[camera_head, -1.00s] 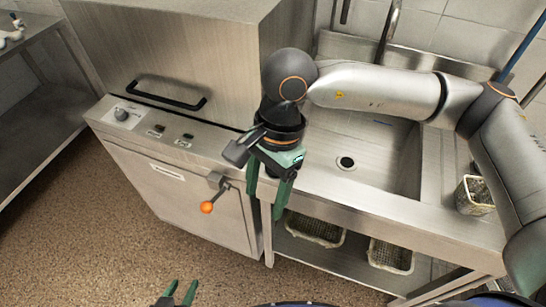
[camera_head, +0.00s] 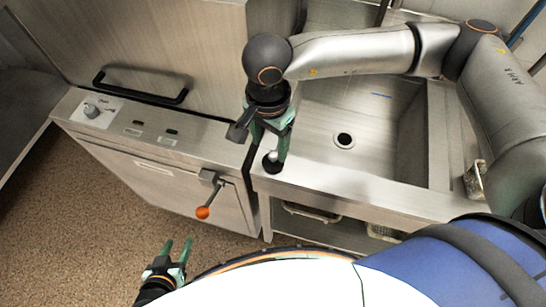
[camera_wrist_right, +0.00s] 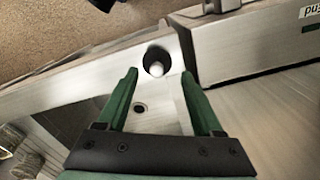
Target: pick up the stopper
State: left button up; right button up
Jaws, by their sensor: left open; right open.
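The stopper, a black disc with a pale knob (camera_head: 272,162), sits on the steel counter's front strip, left of the sink. In the right wrist view the stopper (camera_wrist_right: 156,62) shows between and beyond the fingertips. My right gripper (camera_head: 277,143) is open and points down just above the stopper, one finger partly in front of it. In its wrist view the gripper (camera_wrist_right: 160,74) has nothing between its fingers. I cannot tell whether a finger touches the stopper. My left gripper (camera_head: 178,252) is open and empty, low over the floor.
The sink basin (camera_head: 385,125) with its dark drain (camera_head: 344,140) lies right of the stopper. A steel dishwasher (camera_head: 150,165) with an orange-knobbed lever (camera_head: 203,212) stands to the left.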

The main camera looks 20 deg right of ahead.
aim_at(274, 155)
jog(key=f, duration=0.2)
jog(key=d+f+p, duration=0.1)
jog(key=f, duration=0.1)
jog(key=shift+f, duration=0.1)
jog(key=shift+a+f, duration=0.1)
jog(key=shift+f, duration=0.45)
grip_shut()
